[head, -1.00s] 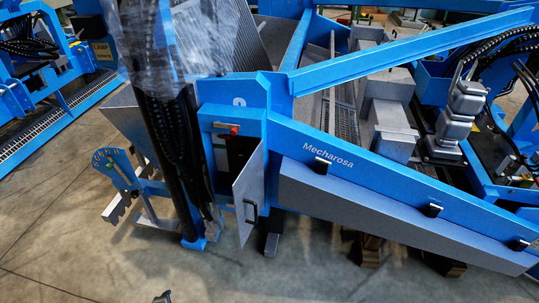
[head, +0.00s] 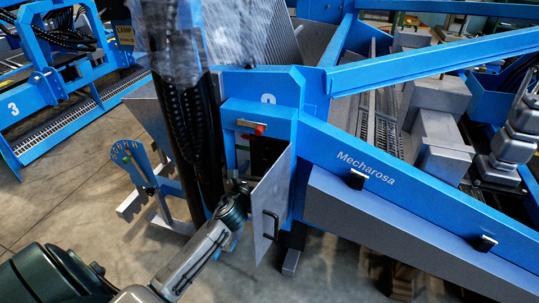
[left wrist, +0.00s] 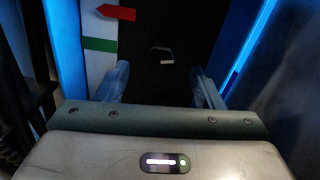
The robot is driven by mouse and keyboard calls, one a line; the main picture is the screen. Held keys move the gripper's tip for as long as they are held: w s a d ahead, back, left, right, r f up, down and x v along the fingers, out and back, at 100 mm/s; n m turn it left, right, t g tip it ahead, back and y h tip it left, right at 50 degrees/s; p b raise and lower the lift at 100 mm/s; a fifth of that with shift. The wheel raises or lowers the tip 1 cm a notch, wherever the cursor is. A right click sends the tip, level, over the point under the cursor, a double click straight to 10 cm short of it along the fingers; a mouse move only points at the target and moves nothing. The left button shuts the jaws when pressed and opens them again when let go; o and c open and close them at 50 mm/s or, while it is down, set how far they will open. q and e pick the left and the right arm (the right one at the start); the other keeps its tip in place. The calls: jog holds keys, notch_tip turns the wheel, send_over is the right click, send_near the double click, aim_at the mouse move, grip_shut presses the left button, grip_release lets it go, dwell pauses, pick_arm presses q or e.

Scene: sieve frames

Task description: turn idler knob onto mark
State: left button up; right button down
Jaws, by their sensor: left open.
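My left gripper (head: 242,186) is at the mouth of the open blue cabinet (head: 240,114), by its door. In the left wrist view the gripper (left wrist: 160,88) is open, its two fingers apart with nothing between them. Beyond the fingers, a small pale bent piece (left wrist: 161,54) stands out against the dark interior; it may be the knob, but I cannot tell. At the left, a white strip (left wrist: 98,66) carries a green band (left wrist: 100,44). A red pointer (left wrist: 115,12) lies above the green band, apart from it. My right gripper is out of view.
The grey cabinet door (head: 268,205) stands open close to the right of my left gripper, with a black handle (head: 271,224). Black hoses (head: 193,130) run down on the left.

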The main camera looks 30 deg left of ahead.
aim_at(262, 159)
pick_arm(q)
jog(key=x, duration=0.8)
jog(key=shift+f, duration=0.1)
jog(key=c, duration=1)
